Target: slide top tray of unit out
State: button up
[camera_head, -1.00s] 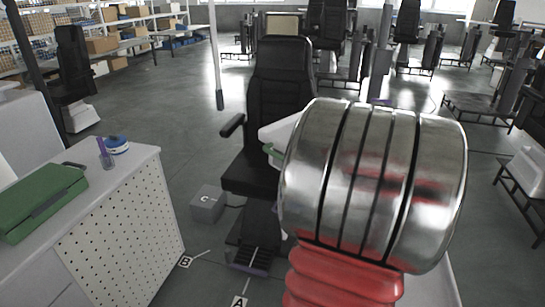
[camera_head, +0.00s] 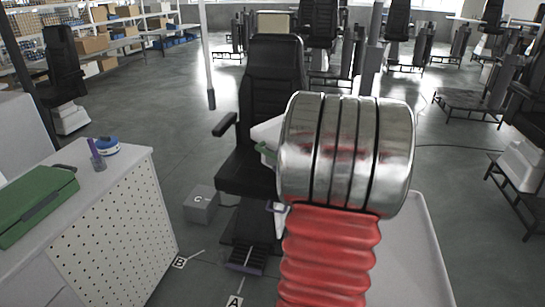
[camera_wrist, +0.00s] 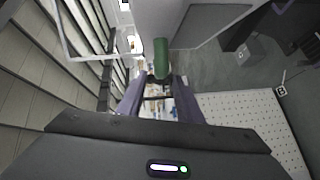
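The white unit (camera_head: 115,230) with a perforated side panel stands at the left in the head view. The panel also shows at the right of the wrist view (camera_wrist: 250,120). I cannot make out its top tray in either view.
A green case (camera_head: 38,203), a blue and white roll (camera_head: 107,146) and a purple item in a cup (camera_head: 96,157) lie on the unit's top. A black seat (camera_head: 270,110) and a grey box marked C (camera_head: 199,204) stand right of it. Shelves with boxes line the back left.

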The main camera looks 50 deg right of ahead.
aim_at(272, 156)
jog(key=x, duration=0.6)
jog(key=shift+r, duration=0.1)
jog(key=shift+c, duration=0.6)
grip_shut()
jog(key=shift+a, duration=0.1)
